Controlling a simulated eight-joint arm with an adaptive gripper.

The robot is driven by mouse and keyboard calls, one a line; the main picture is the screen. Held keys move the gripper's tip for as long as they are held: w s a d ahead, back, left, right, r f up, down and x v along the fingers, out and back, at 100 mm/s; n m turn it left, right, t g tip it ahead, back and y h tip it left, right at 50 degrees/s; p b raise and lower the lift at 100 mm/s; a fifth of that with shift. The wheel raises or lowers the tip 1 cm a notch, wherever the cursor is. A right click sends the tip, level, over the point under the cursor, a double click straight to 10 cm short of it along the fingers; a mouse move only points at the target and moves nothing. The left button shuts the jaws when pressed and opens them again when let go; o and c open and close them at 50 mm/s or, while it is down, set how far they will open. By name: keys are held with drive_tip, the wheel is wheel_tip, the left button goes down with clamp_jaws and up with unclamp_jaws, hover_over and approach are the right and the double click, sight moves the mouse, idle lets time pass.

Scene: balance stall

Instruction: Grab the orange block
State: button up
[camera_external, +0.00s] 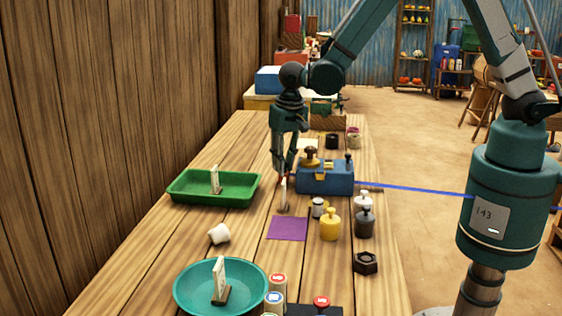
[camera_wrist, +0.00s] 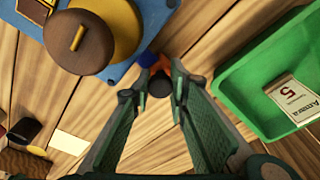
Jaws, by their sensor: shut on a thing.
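My gripper (camera_external: 280,172) points down over the wooden table, left of the blue scale. In the wrist view its two fingers (camera_wrist: 155,88) converge and are shut on a small orange block (camera_wrist: 164,64). Only a little of the block shows, just past the fingertips; a dark rounded piece and the fingers cover the rest. A small patch of blue shows beside it.
The blue scale (camera_external: 326,180) with brass parts stands right of my gripper. A green tray (camera_external: 190,199) holding a price card is left. A purple square (camera_external: 287,229), yellow weight (camera_external: 330,226), grey weight (camera_external: 365,224) and teal bowl (camera_external: 188,292) are nearer the camera.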

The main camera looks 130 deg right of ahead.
drive_tip(key=shift+r, duration=0.1)
drive_tip(key=shift+r+p, duration=0.55)
drive_tip(key=shift+r, duration=4.35)
